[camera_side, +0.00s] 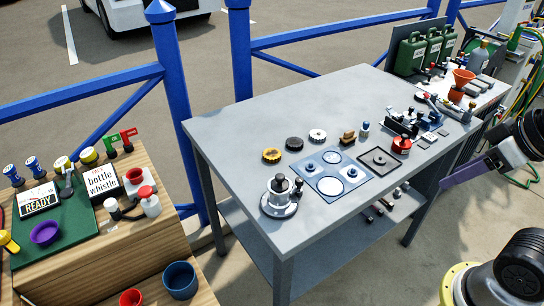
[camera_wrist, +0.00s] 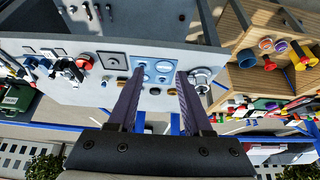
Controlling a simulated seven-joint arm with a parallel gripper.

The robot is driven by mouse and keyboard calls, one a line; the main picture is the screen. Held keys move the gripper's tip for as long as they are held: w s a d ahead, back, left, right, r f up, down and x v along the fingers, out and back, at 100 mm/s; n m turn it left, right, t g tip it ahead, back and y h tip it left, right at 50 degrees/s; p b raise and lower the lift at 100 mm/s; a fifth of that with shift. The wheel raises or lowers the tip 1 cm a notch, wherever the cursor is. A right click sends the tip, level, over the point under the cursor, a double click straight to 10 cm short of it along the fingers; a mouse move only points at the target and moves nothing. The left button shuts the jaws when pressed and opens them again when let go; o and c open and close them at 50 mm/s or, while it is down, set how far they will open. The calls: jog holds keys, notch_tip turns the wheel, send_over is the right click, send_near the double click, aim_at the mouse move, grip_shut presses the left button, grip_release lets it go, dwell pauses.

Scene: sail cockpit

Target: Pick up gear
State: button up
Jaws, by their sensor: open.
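Three small round toothed-looking pieces lie in a row on the grey workbench (camera_side: 235,125): a yellow one (camera_side: 271,155), a black one (camera_side: 294,143) and a white one (camera_side: 318,135). I cannot tell which one is meant by the gear. A blue plate (camera_side: 345,188) with round fittings lies in front of them. My gripper (camera_side: 446,184) is beyond the bench's right end in the side view, with one purple finger clearly seen. In the wrist view my gripper (camera_wrist: 161,73) has its two long fingers apart, with nothing between their tips; the bench lies well beyond them.
A silver machine part (camera_side: 280,197) stands at the bench's front left corner. A dark square tray (camera_side: 379,161), a red-topped item (camera_side: 401,145) and a blue vise-like tool (camera_side: 405,122) fill the right side. The bench's left back is clear. A wooden stand (camera_side: 85,260) is at left.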

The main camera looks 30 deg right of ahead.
jog(key=o, duration=0.8)
